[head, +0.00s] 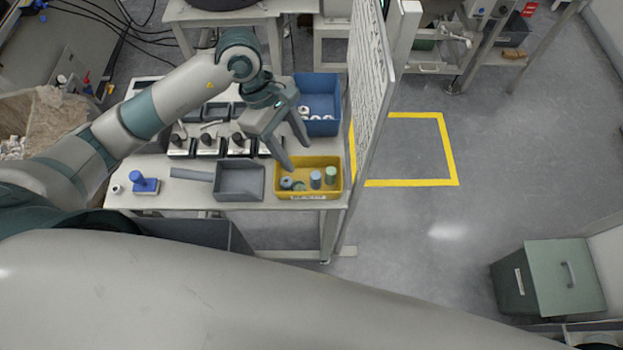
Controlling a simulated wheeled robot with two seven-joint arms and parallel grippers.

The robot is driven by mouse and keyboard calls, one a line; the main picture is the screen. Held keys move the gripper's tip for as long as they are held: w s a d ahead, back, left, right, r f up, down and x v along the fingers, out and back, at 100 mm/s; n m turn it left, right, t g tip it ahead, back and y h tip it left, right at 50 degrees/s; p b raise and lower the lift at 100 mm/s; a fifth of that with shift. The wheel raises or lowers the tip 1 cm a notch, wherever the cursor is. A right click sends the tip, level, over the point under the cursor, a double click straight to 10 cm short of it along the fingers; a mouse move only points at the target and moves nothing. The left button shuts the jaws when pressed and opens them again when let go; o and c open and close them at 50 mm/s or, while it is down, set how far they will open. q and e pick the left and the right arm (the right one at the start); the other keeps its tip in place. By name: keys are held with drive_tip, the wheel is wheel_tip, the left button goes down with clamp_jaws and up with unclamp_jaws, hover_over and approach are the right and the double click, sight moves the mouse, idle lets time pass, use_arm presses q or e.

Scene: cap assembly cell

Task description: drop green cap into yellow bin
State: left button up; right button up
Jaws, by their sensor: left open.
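The yellow bin (308,163) stands at the front right corner of the white table. A green cap (331,174) is inside it, at the right end. A blue-grey cap (315,178) stands beside it, and small grey-green pieces (292,184) lie in the bin's left part. My left gripper (298,155) points down over the bin's back left part. Its two fingers are apart and nothing shows between them. The height of the fingertips above the bin is hard to judge. My right gripper is not in view.
A grey bin (240,193) sits left of the yellow one, and a blue bin (320,84) with white pieces stands behind. Several small black-and-white fixtures (210,151) line the table. A tall panel (369,95) borders the table's right side. A blue part (145,186) stands at front left.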

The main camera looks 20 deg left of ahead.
use_arm(q)
drive_tip(key=b+v, duration=0.4)
drive_tip(key=v, duration=0.9)
drive_tip(key=shift+a+r, duration=0.1)
idle(0.4)
